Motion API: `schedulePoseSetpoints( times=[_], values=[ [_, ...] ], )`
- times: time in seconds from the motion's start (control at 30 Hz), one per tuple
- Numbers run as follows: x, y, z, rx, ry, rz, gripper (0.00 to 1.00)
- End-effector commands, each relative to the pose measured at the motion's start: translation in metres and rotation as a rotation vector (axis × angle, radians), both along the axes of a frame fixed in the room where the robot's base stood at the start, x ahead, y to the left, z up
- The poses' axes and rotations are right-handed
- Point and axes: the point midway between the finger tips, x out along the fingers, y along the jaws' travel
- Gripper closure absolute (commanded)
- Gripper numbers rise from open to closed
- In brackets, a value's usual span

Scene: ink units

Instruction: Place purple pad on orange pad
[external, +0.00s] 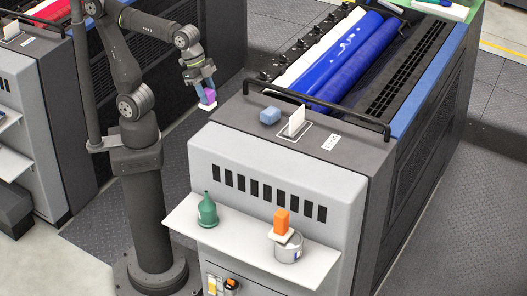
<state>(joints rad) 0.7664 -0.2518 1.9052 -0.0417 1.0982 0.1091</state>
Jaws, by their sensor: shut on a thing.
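The purple pad (208,95) is a small purple block with a white part at its lower end. My gripper (207,92) is shut on it and holds it in the air, left of the grey machine's top edge. The orange pad (282,221) is an upright orange block with a white part beneath it, at the top of a grey tin (289,249) on the front shelf. The purple pad is well above and to the left of the orange pad, apart from it. My fingers partly cover the purple pad.
A blue block (270,115) and an upright white card (296,121) stand on the machine's top, before a black rail (315,107). A green funnel-like bottle (207,210) stands on the shelf's left. The shelf (240,240) is clear between bottle and tin.

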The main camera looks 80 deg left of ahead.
Motion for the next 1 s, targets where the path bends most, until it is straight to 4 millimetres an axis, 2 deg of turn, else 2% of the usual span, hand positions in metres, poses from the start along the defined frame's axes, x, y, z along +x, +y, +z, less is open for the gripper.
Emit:
schedulePoseSetpoints(
  times=[0.17,0.27,0.37,0.67,1.0],
  values=[
    [-0.002,-0.011,0.007,0.000,0.001,-0.001,0.89],
    [0.005,-0.026,0.011,0.003,0.002,0.002,0.89],
    [0.015,-0.050,0.017,0.006,0.006,0.006,0.89],
    [0.042,-0.139,0.025,0.011,0.009,0.023,0.89],
    [0.054,-0.248,0.013,0.012,0.009,0.044,0.89]
  ],
)
